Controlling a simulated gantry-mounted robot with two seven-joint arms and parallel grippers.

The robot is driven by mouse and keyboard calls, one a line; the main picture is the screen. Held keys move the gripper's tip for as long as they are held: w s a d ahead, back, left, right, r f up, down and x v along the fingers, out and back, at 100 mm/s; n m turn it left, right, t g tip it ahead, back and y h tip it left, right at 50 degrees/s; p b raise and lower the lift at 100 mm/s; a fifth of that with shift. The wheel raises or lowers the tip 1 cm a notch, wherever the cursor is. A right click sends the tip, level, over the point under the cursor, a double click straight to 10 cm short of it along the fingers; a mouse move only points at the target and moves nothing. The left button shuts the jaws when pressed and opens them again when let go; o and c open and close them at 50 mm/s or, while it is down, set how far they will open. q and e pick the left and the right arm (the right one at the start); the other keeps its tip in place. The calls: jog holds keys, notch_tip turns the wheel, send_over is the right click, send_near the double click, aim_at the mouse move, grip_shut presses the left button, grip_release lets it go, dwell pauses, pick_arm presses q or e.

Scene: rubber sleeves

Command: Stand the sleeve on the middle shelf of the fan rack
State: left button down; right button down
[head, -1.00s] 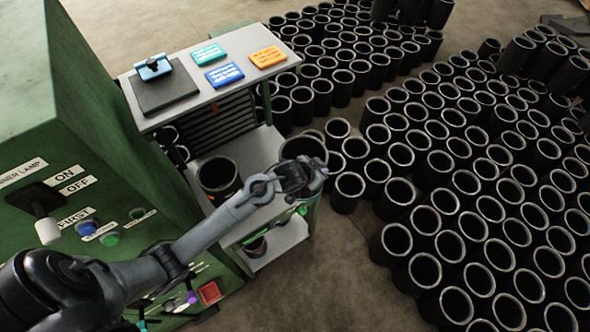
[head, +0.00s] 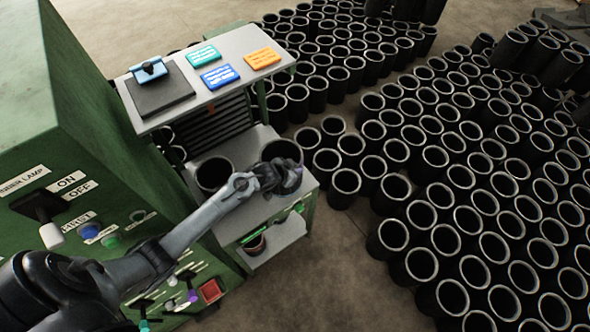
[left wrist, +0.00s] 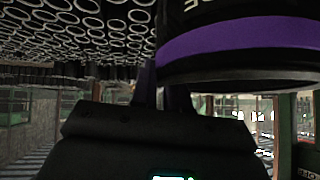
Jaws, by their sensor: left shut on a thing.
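The fan rack (head: 218,82) has a grey top, a middle shelf (head: 240,150) and a lower shelf (head: 285,237). My left gripper (head: 288,174) is shut on a black sleeve (head: 282,147) at the right part of the middle shelf. The gripper and forearm hide much of this sleeve, and I cannot tell whether its base touches the shelf. In the left wrist view the held sleeve (left wrist: 240,45) shows a purple band, beside the fingers (left wrist: 165,98). Another black sleeve (head: 214,174) stands to its left on the middle shelf. My right gripper is not in view.
The rack top bears a black pad (head: 160,95) with a blue clamp and several coloured cards (head: 220,76). A green control cabinet (head: 80,150) stands left. Many black sleeves (head: 480,190) crowd the floor right.

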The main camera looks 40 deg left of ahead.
pick_arm(q)
jog(key=shift+w+f, duration=0.1)
jog(key=shift+f, duration=0.1)
jog(key=c, duration=1.6)
grip_release()
jog(key=shift+f, duration=0.25)
jog(key=o, duration=0.5)
jog(key=shift+r, duration=0.2)
